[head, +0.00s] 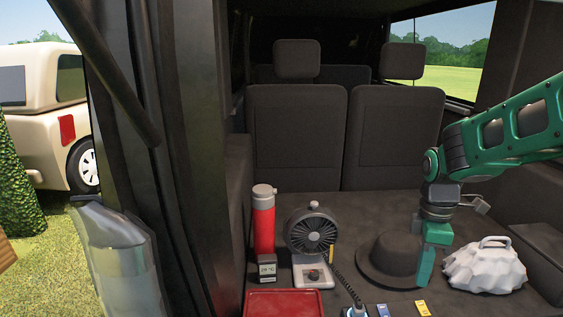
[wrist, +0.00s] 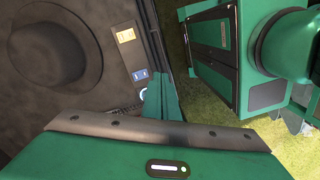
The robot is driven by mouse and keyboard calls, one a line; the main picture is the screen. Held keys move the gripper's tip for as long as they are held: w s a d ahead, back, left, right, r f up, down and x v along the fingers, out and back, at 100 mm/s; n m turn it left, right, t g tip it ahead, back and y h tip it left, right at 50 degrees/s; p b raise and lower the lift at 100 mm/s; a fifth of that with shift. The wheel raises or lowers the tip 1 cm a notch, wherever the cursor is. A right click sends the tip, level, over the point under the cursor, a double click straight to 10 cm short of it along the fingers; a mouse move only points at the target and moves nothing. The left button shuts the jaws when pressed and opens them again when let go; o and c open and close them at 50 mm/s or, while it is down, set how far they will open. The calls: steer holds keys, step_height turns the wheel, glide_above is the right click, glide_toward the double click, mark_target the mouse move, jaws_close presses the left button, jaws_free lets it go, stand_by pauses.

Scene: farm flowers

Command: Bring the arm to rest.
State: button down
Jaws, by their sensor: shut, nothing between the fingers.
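My gripper (head: 423,280) is green and points down from my green arm in the head view. It hangs at the right over the cargo floor of a vehicle, in front of a dark brimmed hat (head: 385,262). It looks shut and empty. In the wrist view its fingers (wrist: 161,98) lie together in the middle. The hat also shows in the wrist view (wrist: 48,50) at the upper left, apart from the fingers.
A white lumpy bag (head: 484,268) lies right of my gripper. A red flask (head: 263,222), a fan (head: 312,235), a small dark box (head: 267,271) and a red tray (head: 283,303) stand left. Yellow (head: 422,308) and blue (head: 383,310) pieces lie near the front edge. Seats (head: 297,135) close the back.

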steer(key=s+d+r+m, duration=0.1)
steer(key=s+d+m, duration=0.2)
steer(key=s+m, duration=0.6)
steer(key=s+d+r+m+t, duration=0.1)
steer(key=s+d+m, duration=0.3)
steer(key=s+m, duration=0.5)
steer(key=shift+s+r+m, duration=0.25)
steer(key=shift+r+m, duration=0.3)
steer(key=shift+m, duration=0.25)
